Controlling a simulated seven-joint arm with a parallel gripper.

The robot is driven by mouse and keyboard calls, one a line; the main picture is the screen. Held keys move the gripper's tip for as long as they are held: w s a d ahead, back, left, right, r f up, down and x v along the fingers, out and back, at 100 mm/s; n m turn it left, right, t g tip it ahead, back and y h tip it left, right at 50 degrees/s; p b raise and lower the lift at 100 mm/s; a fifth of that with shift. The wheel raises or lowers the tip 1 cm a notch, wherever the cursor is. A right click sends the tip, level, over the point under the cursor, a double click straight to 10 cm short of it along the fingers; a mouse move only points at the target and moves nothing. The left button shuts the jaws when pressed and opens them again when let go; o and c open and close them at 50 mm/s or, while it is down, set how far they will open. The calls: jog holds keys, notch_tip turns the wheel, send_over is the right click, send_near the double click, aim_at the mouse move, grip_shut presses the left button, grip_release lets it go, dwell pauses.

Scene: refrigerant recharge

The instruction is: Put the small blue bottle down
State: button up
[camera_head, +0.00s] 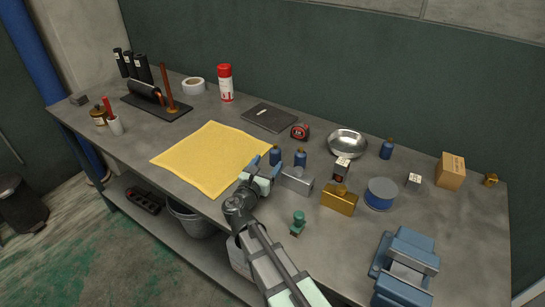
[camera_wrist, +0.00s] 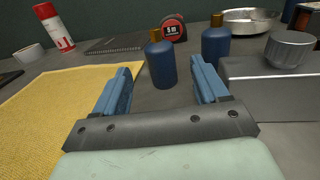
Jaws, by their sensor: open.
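A small blue bottle (camera_head: 275,155) with a brown cap stands upright on the grey workbench, just off the right edge of the yellow cloth (camera_head: 205,158). In the wrist view this blue bottle (camera_wrist: 161,66) shows in the gap between my finger ends, at or slightly beyond the tips. My gripper (camera_head: 263,168) is open, its two blue fingers (camera_wrist: 158,72) spread wide with visible space on either side of the bottle. A second, similar blue bottle (camera_head: 300,159) stands just to the right; it shows beyond my right finger in the wrist view (camera_wrist: 216,44). A third blue bottle (camera_head: 387,149) stands farther right.
A grey metal block (camera_head: 297,181) sits close to the right of my gripper. A tape measure (camera_head: 300,131) and dark notebook (camera_head: 269,117) lie behind the bottles. A brass block (camera_head: 339,199), round blue-sided tin (camera_head: 381,193) and blue vise (camera_head: 406,267) crowd the right. The cloth is bare.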

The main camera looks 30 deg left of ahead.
jog(key=s, duration=0.2)
jog(key=shift+s+d, duration=0.25)
jog(key=shift+s, duration=0.1)
jog(key=shift+c, duration=0.4)
jog(key=shift+s, duration=0.15)
jog(key=c, duration=0.4)
jog(key=shift+c, duration=0.2)
jog(key=shift+s+a+r, duration=0.15)
jog(key=shift+r, duration=0.1)
jog(key=m, duration=0.1)
send_near(275, 144)
notch_tip(275, 144, up, 3)
jog(key=s, duration=0.2)
jog(key=d+r, duration=0.1)
jog(key=r, duration=0.1)
jog(key=w+f, duration=0.1)
jog(key=w, duration=0.3)
jog(key=w+a+f+n+g, duration=0.1)
jog(key=w+f, duration=0.1)
jog(key=w, duration=0.2)
jog(key=w+a+f+g, duration=0.1)
jog(key=w+f, duration=0.1)
jog(key=w, duration=0.2)
jog(key=shift+a+f, duration=0.2)
jog(key=shift+a, duration=0.05)
